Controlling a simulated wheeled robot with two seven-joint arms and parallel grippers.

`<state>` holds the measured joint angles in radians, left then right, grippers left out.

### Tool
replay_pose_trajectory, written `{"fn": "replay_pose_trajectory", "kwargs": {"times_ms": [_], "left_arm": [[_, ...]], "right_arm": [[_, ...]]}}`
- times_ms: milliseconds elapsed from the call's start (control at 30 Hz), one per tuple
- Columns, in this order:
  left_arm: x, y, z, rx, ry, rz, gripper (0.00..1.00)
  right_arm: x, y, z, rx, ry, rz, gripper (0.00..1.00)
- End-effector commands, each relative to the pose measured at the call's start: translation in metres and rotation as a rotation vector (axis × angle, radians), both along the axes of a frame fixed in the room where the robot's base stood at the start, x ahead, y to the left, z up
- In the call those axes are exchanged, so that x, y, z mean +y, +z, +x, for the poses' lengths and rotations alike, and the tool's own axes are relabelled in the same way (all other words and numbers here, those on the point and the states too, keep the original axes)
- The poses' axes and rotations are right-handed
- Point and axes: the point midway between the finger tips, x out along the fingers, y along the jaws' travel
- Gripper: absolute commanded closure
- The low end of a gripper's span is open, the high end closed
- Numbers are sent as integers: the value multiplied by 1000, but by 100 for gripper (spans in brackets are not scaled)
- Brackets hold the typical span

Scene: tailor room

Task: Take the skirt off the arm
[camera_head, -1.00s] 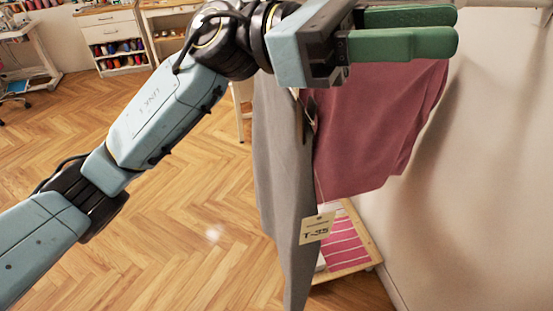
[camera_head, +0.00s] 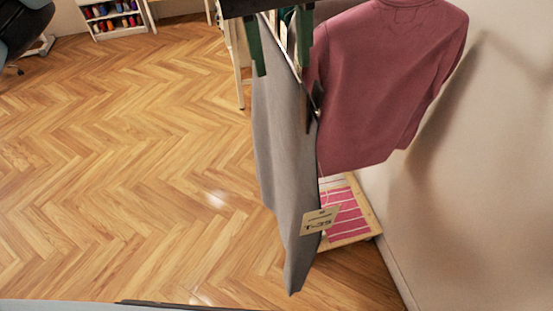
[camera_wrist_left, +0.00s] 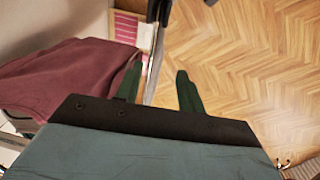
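The grey skirt (camera_head: 283,150) hangs down in the middle of the head view, narrow and nearly edge-on. A paper tag (camera_head: 319,221) marked T-35 hangs at its lower right. A dark clip (camera_head: 317,97) shows near its upper right edge. My left gripper (camera_head: 282,70) points down at the skirt's top, its green fingers apart on either side of it. In the left wrist view the gripper (camera_wrist_left: 160,68) is open, with a narrow grey and dark strip between the fingers. The skirt's upper support is mostly hidden by the gripper. My right gripper is not in view.
A dark red top (camera_head: 385,85) hangs close on the right, before the pale wall (camera_head: 490,190). A low wooden shelf with pink striped cloth (camera_head: 347,213) stands below. Thread shelves (camera_head: 112,20) are at the back. The wood floor (camera_head: 120,170) at left is clear.

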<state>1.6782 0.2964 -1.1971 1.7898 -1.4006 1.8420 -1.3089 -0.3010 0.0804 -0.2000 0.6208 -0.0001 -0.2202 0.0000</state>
Motion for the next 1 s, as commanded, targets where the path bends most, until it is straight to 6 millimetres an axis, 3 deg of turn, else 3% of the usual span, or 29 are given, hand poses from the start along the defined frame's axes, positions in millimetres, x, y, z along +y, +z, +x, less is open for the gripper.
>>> {"fn": "replay_pose_trajectory", "kwargs": {"times_ms": [633,900,1000], "left_arm": [[-14,-72,8,3,0,-2,61],[-15,-78,8,0,0,-2,61],[-15,-78,8,0,0,-2,72]], "right_arm": [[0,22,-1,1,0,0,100],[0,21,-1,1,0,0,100],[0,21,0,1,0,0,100]]}}
